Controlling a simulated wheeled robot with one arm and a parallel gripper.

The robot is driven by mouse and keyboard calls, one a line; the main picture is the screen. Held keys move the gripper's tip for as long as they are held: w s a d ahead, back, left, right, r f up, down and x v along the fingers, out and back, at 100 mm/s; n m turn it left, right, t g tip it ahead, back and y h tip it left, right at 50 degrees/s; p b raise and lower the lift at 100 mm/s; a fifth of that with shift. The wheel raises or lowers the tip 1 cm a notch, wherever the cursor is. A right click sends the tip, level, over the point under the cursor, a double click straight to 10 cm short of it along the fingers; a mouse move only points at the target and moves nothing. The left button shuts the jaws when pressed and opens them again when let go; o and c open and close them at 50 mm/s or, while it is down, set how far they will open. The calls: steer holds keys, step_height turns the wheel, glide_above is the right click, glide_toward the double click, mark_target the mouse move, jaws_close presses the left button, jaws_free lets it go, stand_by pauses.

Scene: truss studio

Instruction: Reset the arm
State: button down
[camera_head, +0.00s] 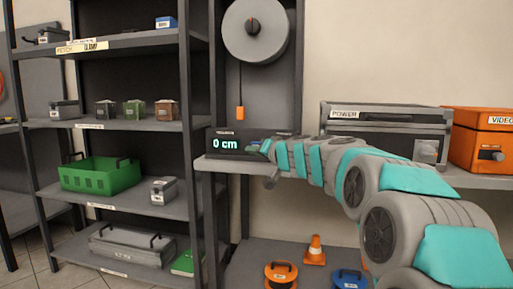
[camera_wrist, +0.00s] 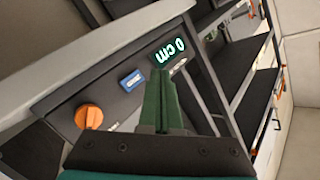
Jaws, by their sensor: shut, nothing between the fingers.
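My gripper (camera_head: 262,148) is at the end of my outstretched arm, beside the dark box with the green "0 cm" display (camera_head: 223,143) on the shelf. In the wrist view my gripper (camera_wrist: 162,75) has its green fingers together, with nothing held. The "0 cm" display (camera_wrist: 168,50) shows just past the fingertips. A blue button (camera_wrist: 132,80) and an orange knob (camera_wrist: 89,116) sit on the same dark panel to the left of the fingers. I cannot tell whether the fingertips touch the panel.
A grey POWER case (camera_head: 385,130) and an orange VIDEO case (camera_head: 482,135) stand on the shelf near my arm. A cable reel (camera_head: 255,28) hangs above with an orange-ended cord (camera_head: 240,112). A rack with a green crate (camera_head: 100,175) is at left.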

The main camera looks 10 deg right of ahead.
steer(key=s+a+f+n+g+p, duration=0.1)
steer(key=s+a+f+g, duration=0.3)
steer(key=s, duration=0.5)
steer(key=s+a+f+n+g+p, duration=0.1)
steer(key=s+f+g, duration=0.1)
steer(key=s+f, duration=0.6)
steer(key=s+a+f+n+g+p, duration=0.2)
steer(key=s+a+f+g, duration=0.15)
steer(key=s, duration=0.65)
steer(key=s+d+f+g+h, duration=0.2)
steer(key=s+d+f, duration=0.2)
steer(key=s, duration=0.5)
steer(key=s+d+f+m+g+h+p, duration=0.1)
steer(key=s+d+f, duration=0.3)
steer(key=s, duration=0.6)
steer(key=s+d+f+g+h+p, duration=0.1)
steer(key=s+d+f+g+h, duration=0.3)
steer(key=s, duration=0.6)
steer(key=shift+d+m, duration=0.3)
steer(key=shift+d, duration=0.65)
